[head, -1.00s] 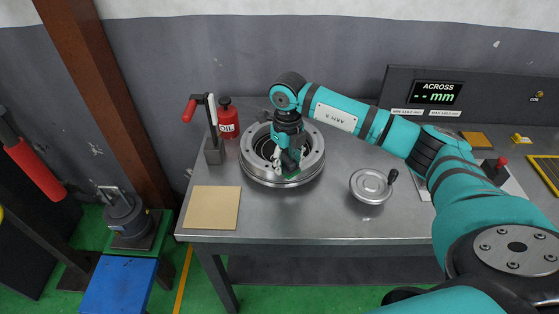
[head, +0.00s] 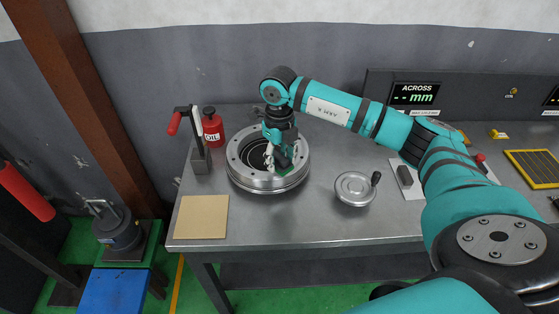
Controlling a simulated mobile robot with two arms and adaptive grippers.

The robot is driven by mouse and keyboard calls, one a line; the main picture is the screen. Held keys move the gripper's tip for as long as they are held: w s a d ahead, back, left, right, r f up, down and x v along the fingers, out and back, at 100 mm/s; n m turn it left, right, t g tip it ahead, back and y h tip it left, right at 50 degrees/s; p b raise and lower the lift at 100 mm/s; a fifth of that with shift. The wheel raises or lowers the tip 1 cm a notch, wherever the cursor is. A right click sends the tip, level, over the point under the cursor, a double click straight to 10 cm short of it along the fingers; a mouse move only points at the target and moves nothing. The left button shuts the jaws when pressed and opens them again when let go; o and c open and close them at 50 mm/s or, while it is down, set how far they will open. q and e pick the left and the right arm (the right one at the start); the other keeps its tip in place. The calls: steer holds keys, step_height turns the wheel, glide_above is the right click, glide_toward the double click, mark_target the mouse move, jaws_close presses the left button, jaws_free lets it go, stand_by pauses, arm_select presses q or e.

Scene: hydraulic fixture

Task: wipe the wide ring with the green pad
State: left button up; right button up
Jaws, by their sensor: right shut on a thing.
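The wide ring (head: 240,172) is a thick silver metal ring with a dark, grooved inside, lying flat on the steel bench. My right gripper (head: 280,160) points down over the right part of its opening and is shut on the green pad (head: 285,171). Only a small part of the pad shows, at the inner right side of the ring; the gripper hides the rest. I cannot tell whether the pad touches the metal. My left gripper is not in view.
A red oil can (head: 213,130) and a red-handled lever stand (head: 199,155) are left of the ring. A tan square mat (head: 201,217) lies front left. A round metal part with a knob (head: 355,188) stands right. The bench (head: 290,228) is clear in front of the ring.

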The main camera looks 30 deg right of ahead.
steer(key=shift+r+p, duration=0.4)
steer(key=shift+r, duration=0.65)
steer(key=shift+r+p, duration=0.85)
steer(key=shift+r, duration=0.65)
